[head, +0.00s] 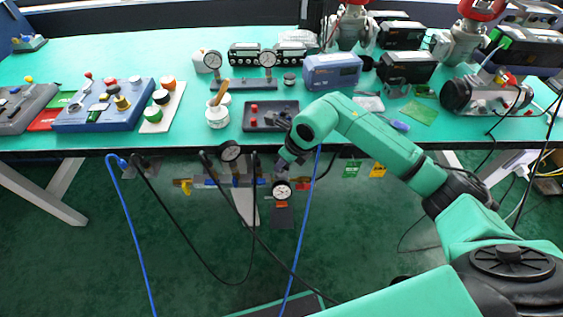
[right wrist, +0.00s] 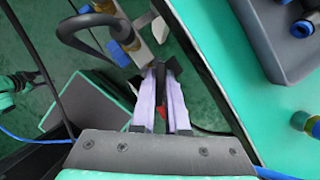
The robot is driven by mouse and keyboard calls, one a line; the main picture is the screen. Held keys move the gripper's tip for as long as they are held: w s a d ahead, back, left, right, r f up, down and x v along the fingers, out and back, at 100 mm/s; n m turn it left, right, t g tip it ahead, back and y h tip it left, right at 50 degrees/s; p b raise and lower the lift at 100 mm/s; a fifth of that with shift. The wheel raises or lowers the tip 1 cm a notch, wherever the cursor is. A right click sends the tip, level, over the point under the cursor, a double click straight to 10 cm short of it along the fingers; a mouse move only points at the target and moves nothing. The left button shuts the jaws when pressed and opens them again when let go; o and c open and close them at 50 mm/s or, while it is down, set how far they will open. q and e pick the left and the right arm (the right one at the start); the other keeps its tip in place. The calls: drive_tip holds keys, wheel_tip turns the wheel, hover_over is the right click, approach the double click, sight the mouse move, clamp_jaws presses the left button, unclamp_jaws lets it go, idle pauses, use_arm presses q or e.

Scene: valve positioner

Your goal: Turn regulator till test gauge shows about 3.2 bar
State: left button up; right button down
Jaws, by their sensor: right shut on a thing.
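My right gripper (head: 288,160) reaches down just past the table's front edge, at a pipe assembly (head: 245,182) below it. In the right wrist view its pale fingers (right wrist: 161,72) are shut on a dark knob-like part (right wrist: 170,68), which I take for the regulator knob; the fingers hide much of it. A red piece shows between the fingers. A round white gauge (head: 282,191) with an orange label hangs just below the gripper. A second gauge (head: 230,151) sits farther left at the table edge. Both dials are too small to read. My left gripper is not in view.
A dark tray (head: 247,126) with red parts lies on the green table (head: 120,55) above the gripper. A two-gauge stand (head: 243,86) is behind it. Black hoses and blue tubes (head: 135,225) hang below the table edge. A brass fitting (right wrist: 134,47) is close to the fingers.

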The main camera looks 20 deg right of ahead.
drive_tip(key=c, duration=0.9)
unclamp_jaws()
drive_tip(key=v, duration=1.4)
drive_tip(key=shift+s+r, duration=0.2)
drive_tip(key=shift+r, duration=0.05)
